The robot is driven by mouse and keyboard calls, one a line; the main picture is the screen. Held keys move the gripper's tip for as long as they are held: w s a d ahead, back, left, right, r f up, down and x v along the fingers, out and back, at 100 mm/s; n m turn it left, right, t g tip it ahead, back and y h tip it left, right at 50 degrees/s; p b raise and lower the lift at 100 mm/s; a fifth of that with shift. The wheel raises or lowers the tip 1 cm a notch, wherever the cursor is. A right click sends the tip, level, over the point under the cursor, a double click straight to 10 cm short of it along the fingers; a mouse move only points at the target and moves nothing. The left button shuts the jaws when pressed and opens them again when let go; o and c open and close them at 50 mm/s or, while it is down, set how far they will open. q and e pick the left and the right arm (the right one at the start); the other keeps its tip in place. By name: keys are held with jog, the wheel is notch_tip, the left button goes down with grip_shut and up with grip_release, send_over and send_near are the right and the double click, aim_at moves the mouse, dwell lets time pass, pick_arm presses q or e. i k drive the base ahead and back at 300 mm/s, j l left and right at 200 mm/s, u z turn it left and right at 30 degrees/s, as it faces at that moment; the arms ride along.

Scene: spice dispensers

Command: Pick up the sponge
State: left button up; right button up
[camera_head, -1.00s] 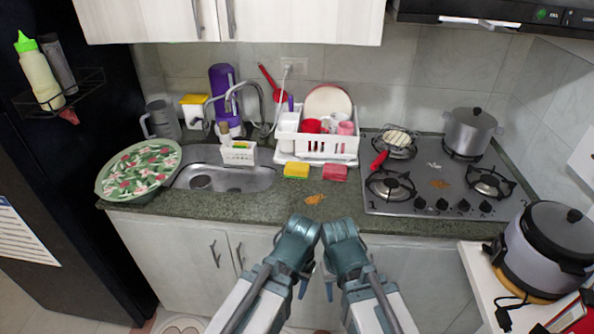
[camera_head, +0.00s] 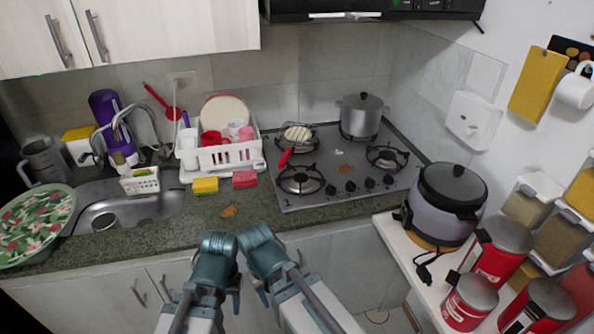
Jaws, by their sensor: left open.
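A yellow sponge (camera_head: 205,186) lies on the dark green counter, just in front of the white dish rack. A pink-red sponge (camera_head: 244,179) lies beside it on the right. My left gripper (camera_head: 235,300) is open and hangs below the front edge of the counter, apart from both sponges. Its fingers are small and partly hidden by my arm. My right gripper (camera_head: 262,296) is close beside it, also below the counter edge and away from the sponges. Its jaws are too hidden to read.
The sink (camera_head: 130,208) is left of the sponges, with a patterned bowl (camera_head: 38,222) beyond it. The dish rack (camera_head: 228,155) stands behind them. A brown stain (camera_head: 230,210) lies in front. The stove (camera_head: 345,190) is to the right. A rice cooker (camera_head: 447,200) stands on a white side counter.

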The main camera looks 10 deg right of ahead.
aim_at(209, 184)
jog(key=z, duration=1)
jog(key=j+z, duration=0.15)
jog(key=z, duration=0.2)
jog(key=j+z, duration=0.15)
jog(key=z, duration=0.15)
jog(key=k+j, duration=0.1)
jog(key=j, duration=0.95)
jog(key=k+j, duration=0.15)
jog(key=j, duration=0.35)
